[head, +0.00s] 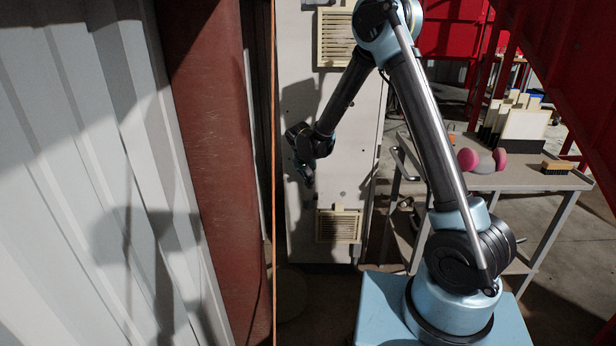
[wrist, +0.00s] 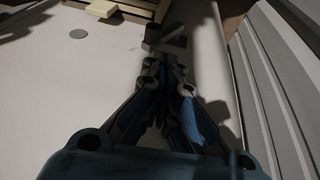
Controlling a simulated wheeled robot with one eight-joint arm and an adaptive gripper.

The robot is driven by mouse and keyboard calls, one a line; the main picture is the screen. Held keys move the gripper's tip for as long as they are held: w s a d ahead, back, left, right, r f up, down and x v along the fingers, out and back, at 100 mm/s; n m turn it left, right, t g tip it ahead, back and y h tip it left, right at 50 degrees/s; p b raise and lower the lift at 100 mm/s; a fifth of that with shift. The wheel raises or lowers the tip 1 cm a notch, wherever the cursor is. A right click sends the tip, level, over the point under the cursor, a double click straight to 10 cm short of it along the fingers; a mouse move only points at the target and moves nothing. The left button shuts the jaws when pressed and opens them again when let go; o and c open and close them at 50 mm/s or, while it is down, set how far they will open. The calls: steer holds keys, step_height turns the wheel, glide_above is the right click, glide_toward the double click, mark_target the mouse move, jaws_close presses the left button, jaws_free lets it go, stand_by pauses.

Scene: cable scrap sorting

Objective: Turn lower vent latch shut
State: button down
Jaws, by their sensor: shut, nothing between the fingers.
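The lower vent (head: 338,227) is a cream louvred frame low on the pale panel. A small cream tab, which looks like its latch (head: 337,208), sits at its top edge. In the wrist view, part of a vent frame (wrist: 140,8) shows at the top edge, with a cream block (wrist: 101,9) that looks like the latch; its exact turn is hard to tell. My gripper (head: 309,183) points down in front of the panel, above and left of the lower vent. Its fingers are shut and empty in the wrist view (wrist: 166,38), apart from the block.
An upper vent (head: 336,38) is higher on the panel (head: 345,140). A corrugated wall (head: 90,200) and a red column (head: 215,150) stand close on the left. A grey workbench (head: 520,176) with ear muffs (head: 482,160) and a brush (head: 556,167) stands right.

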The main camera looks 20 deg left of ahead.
mark_target(314, 194)
steer(key=shift+w+d+f, duration=0.1)
steer(key=shift+d+f, duration=0.15)
steer(key=shift+f, duration=0.35)
steer(key=shift+w+d+f, duration=0.1)
steer(key=shift+d+f, duration=0.15)
steer(key=shift+f, duration=0.3)
steer(key=shift+d+f, duration=0.25)
steer(key=shift+f, duration=0.35)
